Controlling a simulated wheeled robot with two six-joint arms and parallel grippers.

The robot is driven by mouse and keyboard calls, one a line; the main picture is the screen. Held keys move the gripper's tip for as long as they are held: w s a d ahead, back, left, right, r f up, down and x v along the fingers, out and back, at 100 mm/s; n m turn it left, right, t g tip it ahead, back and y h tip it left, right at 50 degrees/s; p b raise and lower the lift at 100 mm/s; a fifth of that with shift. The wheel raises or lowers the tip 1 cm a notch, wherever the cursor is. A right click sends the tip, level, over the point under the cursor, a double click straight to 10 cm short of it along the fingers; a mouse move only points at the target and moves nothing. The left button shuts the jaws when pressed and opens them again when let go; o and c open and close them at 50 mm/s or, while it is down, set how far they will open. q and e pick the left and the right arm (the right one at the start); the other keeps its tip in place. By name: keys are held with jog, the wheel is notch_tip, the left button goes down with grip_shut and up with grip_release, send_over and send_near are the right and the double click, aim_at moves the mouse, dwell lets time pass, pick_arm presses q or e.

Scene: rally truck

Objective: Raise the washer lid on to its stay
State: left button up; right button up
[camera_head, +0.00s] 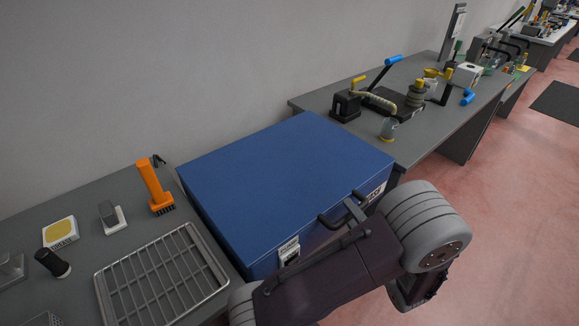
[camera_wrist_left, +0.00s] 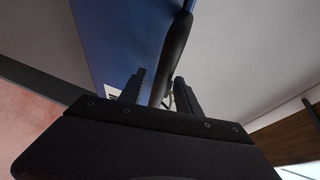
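The washer is a blue box (camera_head: 285,180) on the bench, its flat lid down level. A dark bar handle (camera_head: 329,220) stands out from its front edge. My left arm crosses in front of the box and hides part of its front. My left gripper (camera_head: 355,213) is at the handle and largely hidden by the arm. In the left wrist view its two fingers (camera_wrist_left: 160,92) stand apart, with the dark handle bar (camera_wrist_left: 176,45) between or just beyond them. Contact cannot be told. The blue box face (camera_wrist_left: 115,40) is close behind. My right gripper is not in view.
A wire rack tray (camera_head: 163,279) lies left of the box. Near it are an orange-handled brush (camera_head: 151,185), a grey block on a white base (camera_head: 112,216) and a yellow-topped white box (camera_head: 60,232). A second bench (camera_head: 420,147) with several tools stands behind right.

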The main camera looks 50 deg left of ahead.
pick_arm(q)
grip_shut()
notch_tip(320, 180, up, 12)
jog(key=a+n+h+p, duration=0.1)
jog(key=h+p, duration=0.1)
jog(key=p, duration=0.8)
jog(key=shift+a+g+p, duration=0.3)
jog(key=shift+g, duration=0.1)
jog(key=shift+f, duration=0.1)
